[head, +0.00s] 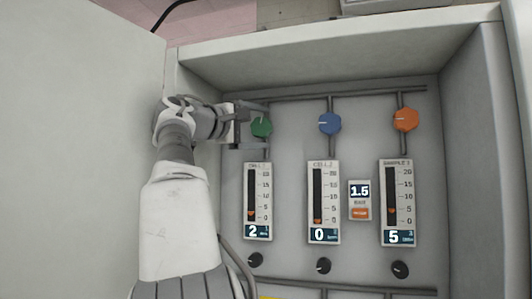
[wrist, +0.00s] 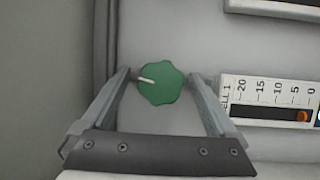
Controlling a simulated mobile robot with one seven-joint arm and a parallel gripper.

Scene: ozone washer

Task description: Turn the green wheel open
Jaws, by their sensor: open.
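The green wheel (head: 261,127) is on the left of the panel, above the CELL 1 gauge. It has a lobed rim and a white pointer mark. In the wrist view the green wheel (wrist: 160,84) sits between the two fingertips, and its mark points left and slightly up. My gripper (head: 252,126) reaches in from the left, with one finger above and one below the wheel. In the wrist view my gripper (wrist: 160,78) is open around the wheel, with small gaps on both sides. The CELL 1 gauge (head: 257,202) reads 2.
A blue wheel (head: 330,124) and an orange wheel (head: 405,119) are to the right. The CELL 2 gauge (head: 323,202) reads 0 and the right gauge (head: 397,202) reads 5. A display (head: 360,191) shows 1.5. Black knobs line the bottom. Cabinet walls enclose the panel.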

